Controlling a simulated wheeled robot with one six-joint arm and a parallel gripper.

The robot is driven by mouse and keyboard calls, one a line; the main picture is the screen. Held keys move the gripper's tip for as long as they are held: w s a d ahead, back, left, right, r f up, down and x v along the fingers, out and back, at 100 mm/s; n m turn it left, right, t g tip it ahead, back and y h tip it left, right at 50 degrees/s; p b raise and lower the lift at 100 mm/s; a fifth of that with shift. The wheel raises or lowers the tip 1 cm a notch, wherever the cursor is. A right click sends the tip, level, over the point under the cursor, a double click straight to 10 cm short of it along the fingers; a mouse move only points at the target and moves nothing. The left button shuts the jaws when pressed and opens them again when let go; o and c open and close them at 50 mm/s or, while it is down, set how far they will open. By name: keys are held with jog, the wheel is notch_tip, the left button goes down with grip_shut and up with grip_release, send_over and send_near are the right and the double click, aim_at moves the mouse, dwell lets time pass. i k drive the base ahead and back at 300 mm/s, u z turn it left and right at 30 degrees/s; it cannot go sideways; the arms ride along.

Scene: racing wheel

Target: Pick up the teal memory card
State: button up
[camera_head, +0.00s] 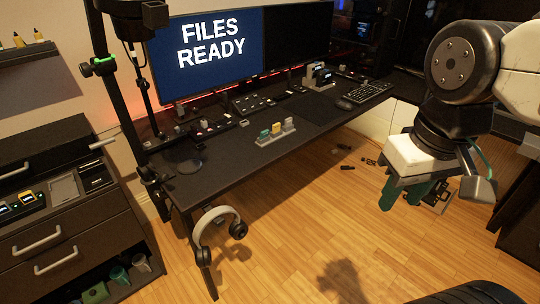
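A small holder (275,137) stands near the front edge of the black desk, with several small upright pieces in it. The piece at its left end is teal (264,135) and looks like the teal memory card; it is too small to make out in detail. A yellow piece (276,129) and a grey piece (289,124) stand to its right. My gripper (401,198) hangs at the right of the view, over the floor and well away from the holder. Its two green fingers point down and are apart, with nothing seen between them.
The black desk (225,167) carries a monitor reading "FILES READY" (212,45), a keyboard (367,91) and control panels. Headphones (217,222) hang at its front left corner. A dark drawer cabinet (75,225) stands at left. The wooden floor (300,220) before the desk is mostly clear.

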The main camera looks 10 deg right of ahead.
aim_at(264, 134)
jog(key=z, duration=1.1)
jog(key=i, duration=1.5)
jog(key=u, duration=0.9)
jog(key=i, duration=0.55)
jog(key=u, duration=0.65)
